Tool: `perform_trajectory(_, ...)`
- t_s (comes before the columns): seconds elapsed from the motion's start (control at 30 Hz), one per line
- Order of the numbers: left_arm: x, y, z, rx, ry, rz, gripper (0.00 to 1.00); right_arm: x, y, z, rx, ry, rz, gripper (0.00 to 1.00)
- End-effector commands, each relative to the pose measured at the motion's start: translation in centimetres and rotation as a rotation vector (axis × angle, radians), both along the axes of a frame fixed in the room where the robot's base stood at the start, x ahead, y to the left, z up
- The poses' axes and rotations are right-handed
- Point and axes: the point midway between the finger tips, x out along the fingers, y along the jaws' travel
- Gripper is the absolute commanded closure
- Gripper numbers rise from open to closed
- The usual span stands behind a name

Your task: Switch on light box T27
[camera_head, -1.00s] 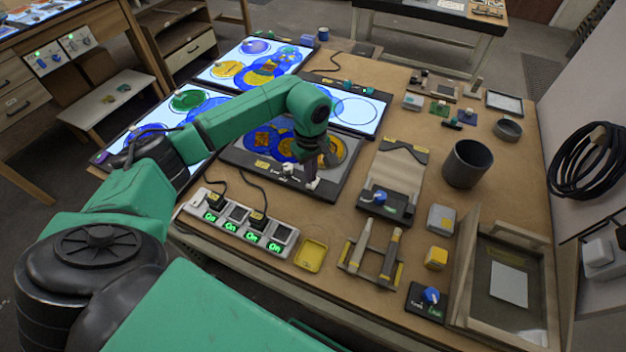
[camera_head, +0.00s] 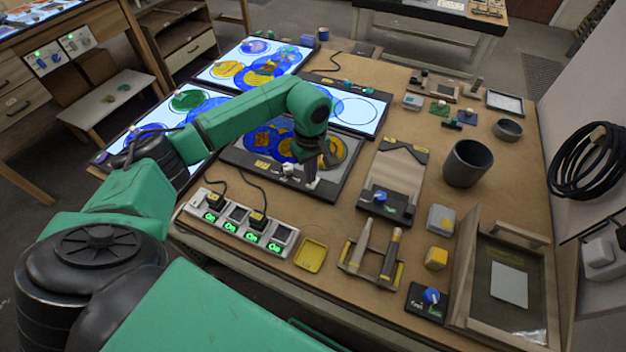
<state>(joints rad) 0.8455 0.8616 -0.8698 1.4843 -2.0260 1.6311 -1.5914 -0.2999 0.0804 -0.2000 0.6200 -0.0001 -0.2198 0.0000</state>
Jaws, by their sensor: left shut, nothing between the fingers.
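One light box (camera_head: 340,190) near the middle of the bench is unlit, with blue and amber glass pieces showing dull on its dark panel. It has a yellow label and a small pale switch (camera_head: 288,169) along its front edge. The other light boxes glow white: one at the left (camera_head: 160,112), one at the back (camera_head: 222,62) and one at the right (camera_head: 362,112). I cannot read T27 on any of them. My right gripper is not in view.
A power strip (camera_head: 240,229) with several green "On" signs and plugged cables lies in front. A yellow tray (camera_head: 310,255), a tool rack (camera_head: 372,252), a blue-knobbed device (camera_head: 384,203) and a dark cup (camera_head: 468,163) stand to the right. A wooden frame (camera_head: 462,270) is at far right.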

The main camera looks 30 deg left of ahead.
Motion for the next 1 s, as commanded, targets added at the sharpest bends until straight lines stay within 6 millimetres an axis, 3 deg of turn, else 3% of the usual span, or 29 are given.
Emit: perform_trajectory(1.0,0.0,0.0,-1.5,0.0,0.0,0.0,1.0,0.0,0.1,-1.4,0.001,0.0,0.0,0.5)
